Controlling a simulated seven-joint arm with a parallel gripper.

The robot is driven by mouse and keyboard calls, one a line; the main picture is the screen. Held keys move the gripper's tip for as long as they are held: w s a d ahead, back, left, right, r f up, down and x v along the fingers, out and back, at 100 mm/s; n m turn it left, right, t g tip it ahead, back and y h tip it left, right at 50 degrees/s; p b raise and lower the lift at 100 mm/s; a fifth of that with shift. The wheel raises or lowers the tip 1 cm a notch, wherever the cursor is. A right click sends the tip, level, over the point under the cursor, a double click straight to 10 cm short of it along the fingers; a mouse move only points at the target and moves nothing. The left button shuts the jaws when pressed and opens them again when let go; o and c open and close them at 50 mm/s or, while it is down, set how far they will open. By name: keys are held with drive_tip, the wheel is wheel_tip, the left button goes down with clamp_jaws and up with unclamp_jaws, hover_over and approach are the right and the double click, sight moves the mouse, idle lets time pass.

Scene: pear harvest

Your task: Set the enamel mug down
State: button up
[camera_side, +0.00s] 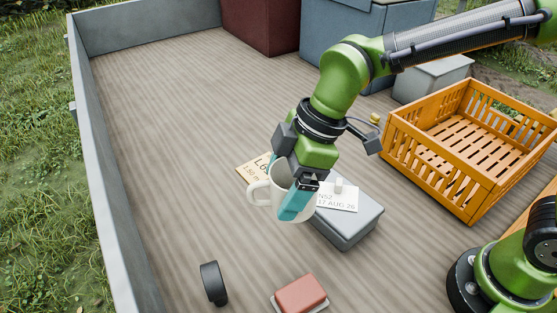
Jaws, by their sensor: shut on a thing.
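The white enamel mug (262,193) is in the middle of the side view, with its handle toward the left. My gripper (293,204) is shut on the mug, and one teal finger shows against its near side. The other finger is mostly hidden. The mug looks upright. It overlaps the left end of a grey box (347,232) in the picture, and I cannot tell whether its base touches anything.
A card (252,170) lies behind the mug, and a white label (340,198) is on the grey box. An orange crate (458,205) stands right. A red block (301,293) and a dark ring (212,283) are in front. The deck left of the mug is clear up to the side wall (95,170).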

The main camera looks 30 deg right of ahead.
drive_tip(key=w+d+m+t+h, duration=0.3)
drive_tip(key=w+d+m, duration=0.7)
drive_tip(key=w+d, duration=0.7)
drive_tip(key=w+d+m+h, duration=0.2)
drive_tip(key=w+d+m, duration=0.15)
drive_tip(key=d, duration=0.55)
drive_tip(key=w+d+m+h, duration=0.1)
drive_tip(key=w+d+m, duration=0.3)
drive_tip(key=d, duration=0.6)
drive_tip(key=shift+m, duration=0.45)
drive_tip(key=shift+s+a+f, duration=0.1)
drive_tip(key=shift+s+f, duration=0.1)
drive_tip(key=shift+f, duration=2.35)
drive_tip(key=shift+s+a+f, duration=0.1)
drive_tip(key=shift+s+f, duration=0.05)
drive_tip(key=shift+f, duration=2.4)
drive_tip(key=shift+s+a+f, duration=0.1)
drive_tip(key=shift+s+f, duration=0.1)
drive_tip(key=shift+f, duration=2.35)
drive_tip(key=o, duration=0.7)
drive_tip(key=shift+f, duration=0.15)
drive_tip(key=shift+o, duration=1)
